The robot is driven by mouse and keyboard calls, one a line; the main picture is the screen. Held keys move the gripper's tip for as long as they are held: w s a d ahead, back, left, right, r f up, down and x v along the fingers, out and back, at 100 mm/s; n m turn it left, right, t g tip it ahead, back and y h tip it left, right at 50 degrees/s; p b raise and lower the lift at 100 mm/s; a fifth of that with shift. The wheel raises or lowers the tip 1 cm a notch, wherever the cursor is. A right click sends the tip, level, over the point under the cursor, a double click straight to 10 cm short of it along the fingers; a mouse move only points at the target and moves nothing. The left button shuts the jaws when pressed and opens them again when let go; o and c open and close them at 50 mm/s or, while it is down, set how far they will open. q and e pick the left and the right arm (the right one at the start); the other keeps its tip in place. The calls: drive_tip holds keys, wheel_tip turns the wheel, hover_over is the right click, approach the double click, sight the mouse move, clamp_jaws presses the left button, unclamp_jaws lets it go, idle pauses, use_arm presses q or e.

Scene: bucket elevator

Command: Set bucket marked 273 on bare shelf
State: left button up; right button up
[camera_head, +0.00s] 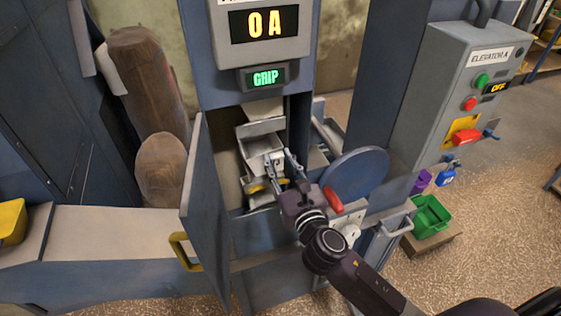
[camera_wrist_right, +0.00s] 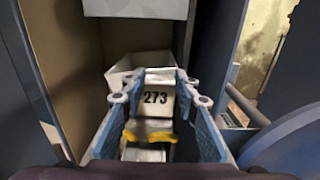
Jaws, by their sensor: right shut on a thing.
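The pale grey bucket marked 273 (camera_wrist_right: 155,97) is inside the open blue elevator casing, where it also shows in the head view (camera_head: 262,144). My right gripper (camera_head: 278,162) reaches in through the door opening and is shut on this bucket, one finger on each side. The number faces the wrist camera. A yellow part (camera_wrist_right: 148,136) sits just below the number. Whether the bucket still touches its mount is hidden. I cannot make out a bare shelf for certain; a pale, empty ledge (camera_head: 110,240) lies left of the casing. My left gripper is not in view.
The casing door (camera_head: 205,210) with its yellow handle (camera_head: 184,250) stands open at left. A round blue cover (camera_head: 357,174) is close to my right arm. The control box (camera_head: 455,95) shows OFF. A green bin (camera_head: 430,215) stands at right.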

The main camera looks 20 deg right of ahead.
drive_tip(key=shift+w+r+p, duration=0.2)
drive_tip(key=shift+r+p, duration=0.2)
idle(1.1)
drive_tip(key=shift+s+f+b, duration=0.1)
drive_tip(key=shift+f+b, duration=0.85)
drive_tip(key=shift+f, duration=0.35)
idle(0.4)
